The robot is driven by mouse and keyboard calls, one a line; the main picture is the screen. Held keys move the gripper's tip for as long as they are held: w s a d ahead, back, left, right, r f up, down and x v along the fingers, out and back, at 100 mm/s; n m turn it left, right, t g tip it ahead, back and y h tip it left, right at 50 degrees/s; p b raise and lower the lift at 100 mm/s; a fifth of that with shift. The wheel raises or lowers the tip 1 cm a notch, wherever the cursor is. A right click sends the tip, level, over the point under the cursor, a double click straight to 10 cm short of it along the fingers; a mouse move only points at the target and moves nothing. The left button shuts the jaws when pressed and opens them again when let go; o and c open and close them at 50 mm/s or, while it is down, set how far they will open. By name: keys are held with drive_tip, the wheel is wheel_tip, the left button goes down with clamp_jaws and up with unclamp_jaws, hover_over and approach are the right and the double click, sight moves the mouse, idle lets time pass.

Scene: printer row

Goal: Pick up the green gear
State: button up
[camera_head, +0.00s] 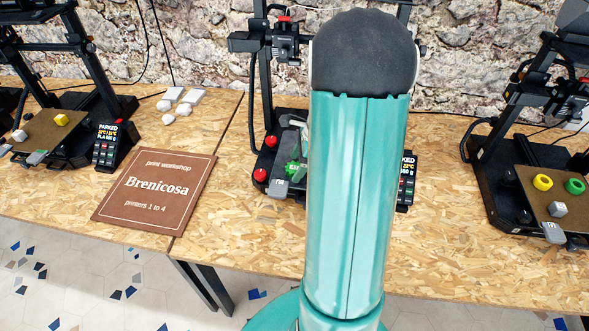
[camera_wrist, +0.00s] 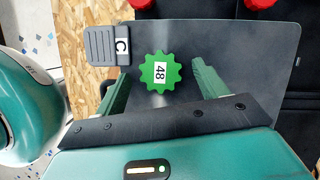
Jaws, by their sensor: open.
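The green gear (camera_wrist: 160,72) lies flat on a dark build plate (camera_wrist: 235,45) in the wrist view, with a white label reading 48. My gripper (camera_wrist: 160,80) is open, with one green finger on each side of the gear and clear gaps between. I cannot tell how high the fingertips are above the plate. In the head view a bit of the green gear (camera_head: 291,168) shows on the middle printer, left of my teal arm. My arm hides most of that printer and my gripper there.
A grey tab (camera_wrist: 100,45) marked C sticks out from the plate. Red knobs (camera_head: 260,175) are on the printer's left edge. A brown sign (camera_head: 155,188) lies on the table to the left. The right printer holds a yellow ring (camera_head: 543,182) and a green ring (camera_head: 575,186).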

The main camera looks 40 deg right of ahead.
drive_tip(key=shift+w+f, duration=0.1)
drive_tip(key=shift+f, duration=0.15)
drive_tip(key=c, duration=1.1)
drive_tip(key=shift+o, duration=0.2)
drive_tip(key=shift+r, duration=0.15)
drive_tip(key=shift+r, duration=0.55)
drive_tip(key=s+a+r, duration=0.3)
drive_tip(key=s+r, duration=0.3)
drive_tip(key=s+a+r, duration=0.3)
drive_tip(key=s+r, duration=0.2)
drive_tip(key=s, duration=0.1)
drive_tip(key=shift+s+a+r, duration=0.25)
drive_tip(key=shift+s+r, duration=0.05)
drive_tip(key=shift+r, duration=0.05)
